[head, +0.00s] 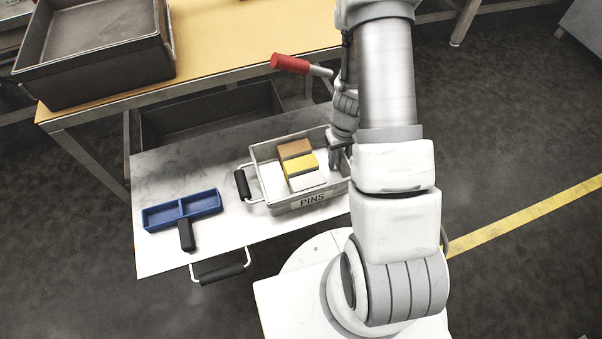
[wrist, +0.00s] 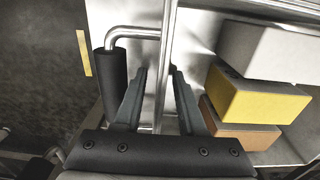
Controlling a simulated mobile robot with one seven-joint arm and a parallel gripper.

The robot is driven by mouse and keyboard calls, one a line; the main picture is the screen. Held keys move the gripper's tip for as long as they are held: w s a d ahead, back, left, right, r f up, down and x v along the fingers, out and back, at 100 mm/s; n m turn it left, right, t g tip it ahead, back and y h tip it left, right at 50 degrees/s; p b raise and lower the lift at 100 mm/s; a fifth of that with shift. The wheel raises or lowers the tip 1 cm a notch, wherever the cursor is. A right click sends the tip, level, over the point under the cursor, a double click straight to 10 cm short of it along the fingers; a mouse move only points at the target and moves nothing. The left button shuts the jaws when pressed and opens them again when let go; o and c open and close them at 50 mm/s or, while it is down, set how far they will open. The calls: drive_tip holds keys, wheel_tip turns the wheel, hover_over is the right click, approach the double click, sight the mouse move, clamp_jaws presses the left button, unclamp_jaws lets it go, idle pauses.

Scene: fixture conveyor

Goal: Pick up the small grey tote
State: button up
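The small grey tote (head: 281,207), marked "PINS", stands on the light metal top (head: 160,258). It holds a brown block (head: 294,149), a yellow block (head: 300,164) and a white block (head: 307,181). One black handle (head: 242,184) sticks out on its left; the other handle (wrist: 114,80) shows in the wrist view. My gripper (wrist: 158,72) is open at the tote's right wall (wrist: 166,60). One finger is between handle and wall, the other inside beside the blocks. A gap shows between the left finger and the wall. In the head view my arm partly hides this end.
A black-gripped cart handle (head: 222,272) is at the front edge. A red-gripped lever (head: 290,63) rises behind the tote. A large dark bin (head: 110,83) sits on the yellow bench (head: 215,35).

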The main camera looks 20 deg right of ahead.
clamp_jaws()
idle(1.4)
